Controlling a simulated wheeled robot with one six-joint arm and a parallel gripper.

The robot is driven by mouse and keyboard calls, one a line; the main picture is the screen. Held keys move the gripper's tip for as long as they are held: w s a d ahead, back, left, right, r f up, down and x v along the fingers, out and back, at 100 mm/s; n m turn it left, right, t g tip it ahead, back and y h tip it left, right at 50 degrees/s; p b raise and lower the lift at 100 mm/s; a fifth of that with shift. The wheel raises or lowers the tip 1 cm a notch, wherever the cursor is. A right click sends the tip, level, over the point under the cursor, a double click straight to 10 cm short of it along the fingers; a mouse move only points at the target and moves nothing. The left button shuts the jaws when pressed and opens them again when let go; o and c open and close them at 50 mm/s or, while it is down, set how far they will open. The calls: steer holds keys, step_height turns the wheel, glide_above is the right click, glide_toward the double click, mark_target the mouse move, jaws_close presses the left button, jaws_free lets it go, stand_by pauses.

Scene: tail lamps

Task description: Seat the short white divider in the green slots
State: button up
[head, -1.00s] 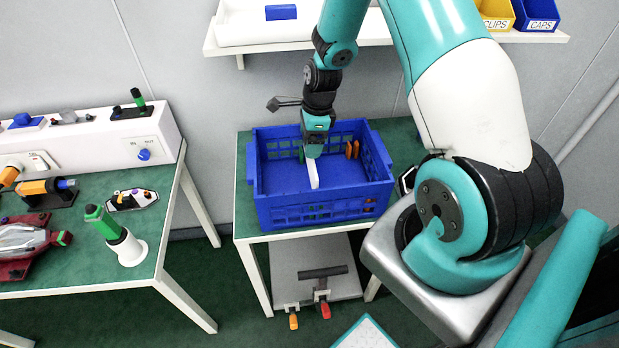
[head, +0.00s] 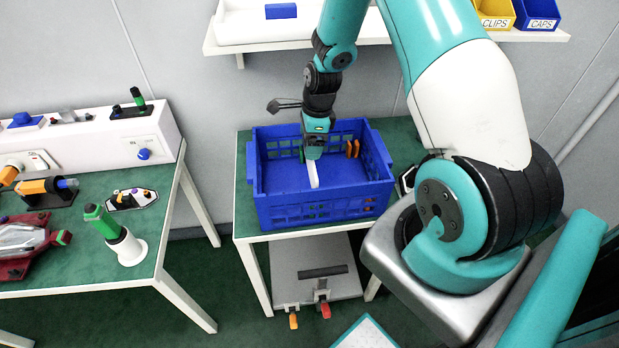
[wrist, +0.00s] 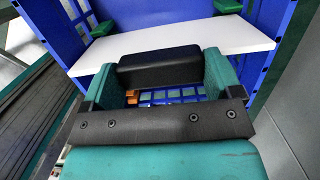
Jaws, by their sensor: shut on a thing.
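The short white divider (head: 314,175) is inside the blue crate (head: 315,216), seen nearly end-on in the head view. My gripper (head: 313,156) is shut on it from above. In the wrist view the divider (wrist: 185,43) spans the picture as a white strip just beyond my gripper's fingers (wrist: 163,75). Green slot pieces show beyond it in the wrist view, one at left (wrist: 103,29) and one at right (wrist: 228,6). A green piece (head: 302,155) shows on the crate's far wall. Whether the divider's ends sit in the slots cannot be told.
Orange slot pieces (head: 352,149) stand at the crate's right rear. The crate stands on a small green-topped table (head: 243,205). A bench (head: 85,268) with fixtures and lamp parts stands at left. A shelf (head: 385,38) with bins is on the wall behind.

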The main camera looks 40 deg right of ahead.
steer(key=shift+f+b, duration=0.65)
steer(key=shift+f, duration=0.55)
steer(key=shift+f+b, duration=0.75)
steer(key=shift+f, duration=0.35)
steer(key=shift+f, duration=0.3)
stand_by(0.4)
steer(key=o, duration=0.8)
steer(key=r, duration=0.5)
steer(key=s+d+r+b, duration=0.1)
steer(key=r, duration=0.5)
steer(key=d+r+b, duration=0.1)
steer(key=r, duration=0.5)
steer(key=shift+s+d+r, duration=0.15)
steer(key=shift+r, duration=0.05)
